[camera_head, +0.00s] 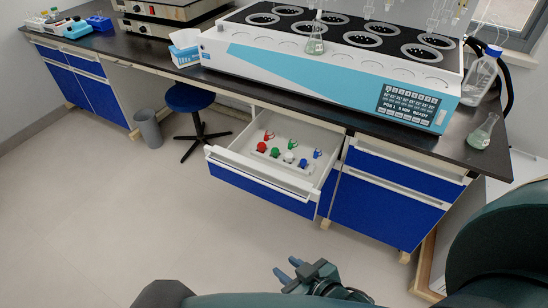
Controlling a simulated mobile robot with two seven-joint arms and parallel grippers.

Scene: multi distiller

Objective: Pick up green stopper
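The green stopper (275,152) is in an open white-lined drawer (238,160) below the bench. It sits in a row between a red stopper (261,147) on its left and a white stopper (289,157) on its right, with a blue stopper (303,163) at the row's right end. My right gripper (286,267) is at the bottom middle, in front of and well apart from the drawer. Its two blue-grey fingers show a gap between them and hold nothing visible. My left gripper is not in view.
Red, green and blue clips (292,144) lie behind the stoppers. A large distiller (300,75) stands on the dark bench above, with a flask (482,132) near the bench's right end. A blue stool (189,97) and grey bin (148,128) stand left. The floor before the drawer is clear.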

